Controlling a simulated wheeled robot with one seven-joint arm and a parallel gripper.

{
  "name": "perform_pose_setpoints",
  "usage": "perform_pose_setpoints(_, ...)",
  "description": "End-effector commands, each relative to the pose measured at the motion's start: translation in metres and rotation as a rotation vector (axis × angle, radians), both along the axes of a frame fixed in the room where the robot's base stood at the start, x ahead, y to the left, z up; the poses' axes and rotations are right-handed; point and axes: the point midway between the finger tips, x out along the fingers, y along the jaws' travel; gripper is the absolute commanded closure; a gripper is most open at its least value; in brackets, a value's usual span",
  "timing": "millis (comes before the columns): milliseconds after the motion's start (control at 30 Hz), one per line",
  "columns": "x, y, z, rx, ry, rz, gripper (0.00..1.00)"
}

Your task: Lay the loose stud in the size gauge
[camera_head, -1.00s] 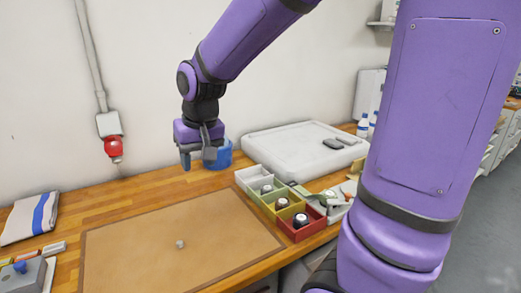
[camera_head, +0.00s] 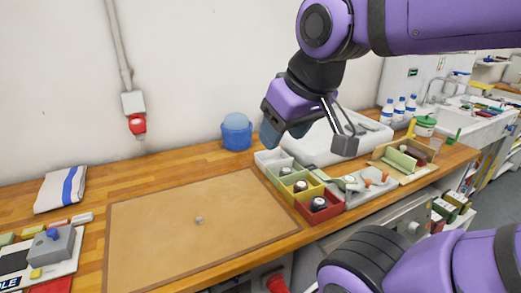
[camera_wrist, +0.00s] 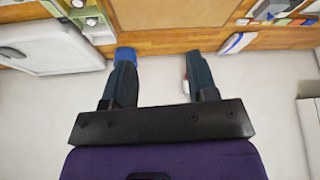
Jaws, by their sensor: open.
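The loose stud appears to be the small grey piece (camera_head: 199,220) lying alone on the brown mat (camera_head: 150,245). My gripper (camera_head: 308,140) is open and empty, raised above the back of the bench, to the right of the stud and well apart from it. Its two spread fingers also show in the wrist view (camera_wrist: 158,70), with nothing between them. I cannot tell for sure which thing is the size gauge. A grey block with a blue part (camera_head: 52,245) stands left of the mat, and a light grey tray with orange pegs (camera_head: 352,197) lies to the right.
White, green, yellow and red bins (camera_head: 322,214) stand along the mat's right side, some holding dark round pieces. A blue tub (camera_head: 236,132) and a large white case (camera_head: 318,148) are behind. A folded cloth (camera_head: 60,190) lies at left. The mat around the stud is clear.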

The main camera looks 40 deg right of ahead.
Motion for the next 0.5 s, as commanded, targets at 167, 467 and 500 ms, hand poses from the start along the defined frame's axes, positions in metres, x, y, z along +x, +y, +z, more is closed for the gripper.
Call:
perform_pose_setpoints(167,0.004,0.000,0.000,-0.001,0.007,0.003,0.47)
perform_pose_setpoints(467,0.055,0.005,-0.009,-0.012,0.077,0.027,0.47)
perform_pose_setpoints(500,0.064,0.006,-0.011,-0.013,0.087,0.031,0.47)
